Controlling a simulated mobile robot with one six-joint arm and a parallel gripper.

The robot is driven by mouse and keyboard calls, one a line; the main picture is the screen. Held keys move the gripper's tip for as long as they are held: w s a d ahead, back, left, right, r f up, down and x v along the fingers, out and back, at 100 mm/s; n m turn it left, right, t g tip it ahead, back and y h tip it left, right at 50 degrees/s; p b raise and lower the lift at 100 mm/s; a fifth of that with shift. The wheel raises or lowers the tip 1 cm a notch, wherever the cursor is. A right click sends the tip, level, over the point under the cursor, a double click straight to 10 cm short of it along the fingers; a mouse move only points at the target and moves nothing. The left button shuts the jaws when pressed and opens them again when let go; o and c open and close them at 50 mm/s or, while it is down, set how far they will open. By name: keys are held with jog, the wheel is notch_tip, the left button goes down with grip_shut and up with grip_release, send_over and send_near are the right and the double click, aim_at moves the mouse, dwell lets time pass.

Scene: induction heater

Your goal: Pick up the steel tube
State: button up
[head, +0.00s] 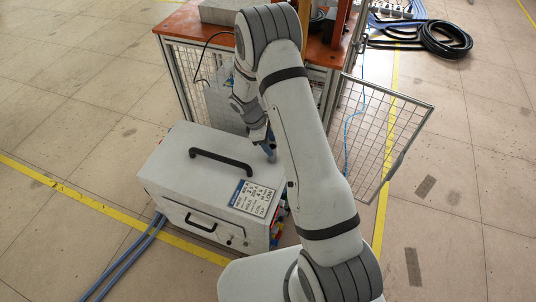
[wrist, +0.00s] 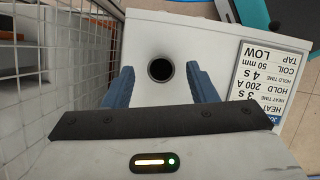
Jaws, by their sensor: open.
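My gripper (wrist: 159,72) is open, with one blue finger to the left and one to the right of the tube's opening. A gap shows on both sides, and I see no contact. In the head view my gripper (head: 270,153) points down at the far right part of the box top; the tube is not distinguishable there.
The white box (head: 180,165) has a black handle (head: 222,161) and a printed label (head: 254,197) on top. A wire mesh panel (head: 385,130) stands close to the right, and an orange-topped bench (head: 185,27) behind. Blue hoses (head: 128,258) lie at the left.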

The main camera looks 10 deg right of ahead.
jog(key=x, duration=0.2)
jog(key=shift+d+f, duration=0.15)
jog(key=shift+f, duration=0.25)
jog(key=shift+c, duration=0.2)
jog(key=shift+r, duration=0.1)
grip_shut()
